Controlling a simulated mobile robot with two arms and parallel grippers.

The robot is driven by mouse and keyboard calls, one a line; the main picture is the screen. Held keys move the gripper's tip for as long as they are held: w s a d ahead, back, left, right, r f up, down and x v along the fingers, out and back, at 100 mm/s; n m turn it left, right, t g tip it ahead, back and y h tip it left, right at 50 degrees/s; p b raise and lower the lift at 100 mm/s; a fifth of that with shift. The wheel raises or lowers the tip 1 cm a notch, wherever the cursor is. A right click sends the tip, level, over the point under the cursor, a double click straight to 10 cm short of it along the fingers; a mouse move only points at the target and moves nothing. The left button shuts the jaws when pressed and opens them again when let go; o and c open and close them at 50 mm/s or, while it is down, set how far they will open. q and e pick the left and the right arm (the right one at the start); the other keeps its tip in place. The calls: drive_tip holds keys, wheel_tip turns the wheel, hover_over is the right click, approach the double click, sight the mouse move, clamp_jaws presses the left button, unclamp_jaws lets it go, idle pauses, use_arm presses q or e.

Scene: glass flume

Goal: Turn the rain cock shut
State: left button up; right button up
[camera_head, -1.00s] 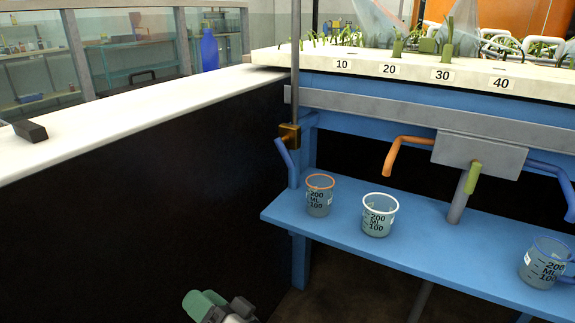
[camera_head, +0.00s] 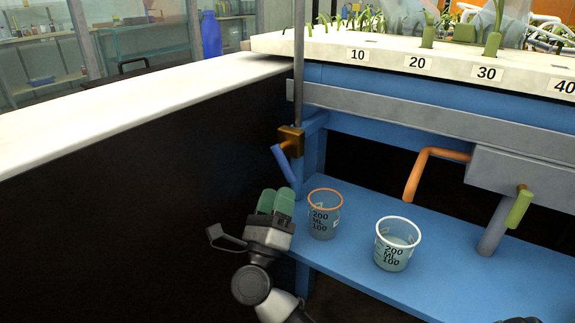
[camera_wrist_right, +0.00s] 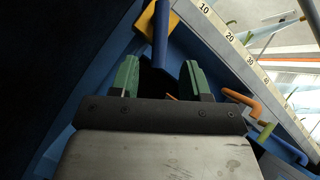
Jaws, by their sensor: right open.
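The rain cock is a brass block (camera_head: 291,138) on a thin vertical pipe (camera_head: 298,70), with a blue lever (camera_head: 285,166) slanting down and to the right from it. My right gripper (camera_head: 276,198), with green fingers, is open just below the lever's lower end in the head view. In the right wrist view the blue lever (camera_wrist_right: 160,38) comes down from the brass block (camera_wrist_right: 146,18) toward the gap between the open fingers (camera_wrist_right: 161,66). I cannot tell whether its lower end is between them. My left gripper is not in view.
An orange-rimmed beaker (camera_head: 323,218) and a white-rimmed beaker (camera_head: 396,246) stand on the blue shelf (camera_head: 350,245), close to the right of my gripper. An orange bent pipe (camera_head: 420,172) hangs above. A dark wall with a white top (camera_head: 130,105) runs along the left.

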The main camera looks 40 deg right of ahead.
sight(286, 167)
drive_tip(key=x, duration=0.7)
clamp_jaws()
